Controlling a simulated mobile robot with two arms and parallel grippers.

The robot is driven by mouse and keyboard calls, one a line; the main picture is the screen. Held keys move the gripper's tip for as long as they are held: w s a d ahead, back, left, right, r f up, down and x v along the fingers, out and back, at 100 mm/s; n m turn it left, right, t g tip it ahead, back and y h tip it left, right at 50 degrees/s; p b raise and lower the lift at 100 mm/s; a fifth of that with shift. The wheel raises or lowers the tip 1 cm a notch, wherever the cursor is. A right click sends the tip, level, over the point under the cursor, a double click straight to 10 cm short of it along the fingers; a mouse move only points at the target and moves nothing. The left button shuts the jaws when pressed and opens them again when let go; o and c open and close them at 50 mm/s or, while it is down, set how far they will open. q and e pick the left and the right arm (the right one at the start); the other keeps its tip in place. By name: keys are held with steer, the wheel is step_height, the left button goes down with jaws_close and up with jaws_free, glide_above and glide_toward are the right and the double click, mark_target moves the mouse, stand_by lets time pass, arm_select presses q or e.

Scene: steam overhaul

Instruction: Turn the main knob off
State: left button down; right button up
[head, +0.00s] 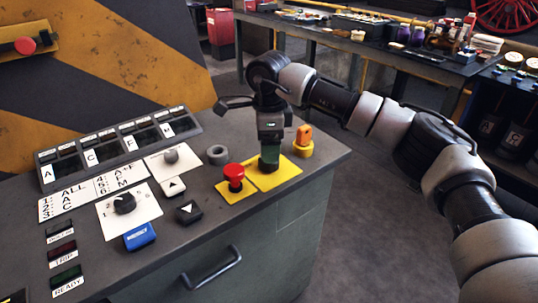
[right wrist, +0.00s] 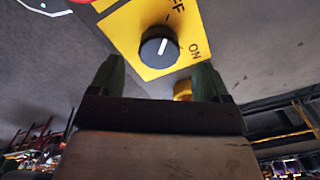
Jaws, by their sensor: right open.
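The main knob (right wrist: 160,48) is a dark round knob with a white pointer line, on a yellow plate (right wrist: 128,24) marked OFF and ON in the right wrist view. The line slants up and to the right; I cannot tell for certain which mark it is set to. In the head view the yellow plate (head: 262,180) shows, but my right gripper (head: 270,162) hides the knob. My right gripper points down over the plate, open, with dark green fingers. In the wrist view the knob shows between and beyond the fingertips (right wrist: 159,78). I cannot tell whether they touch it.
A red mushroom button (head: 234,174) stands close left of the gripper. An orange key-like piece (head: 303,135) on a yellow base is close right. Another dark knob (head: 124,203) and a blue block (head: 139,236) are further left on the grey console (head: 200,245).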

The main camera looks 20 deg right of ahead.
step_height(320, 180, up, 6)
steer(key=shift+r, duration=0.25)
stand_by(0.4)
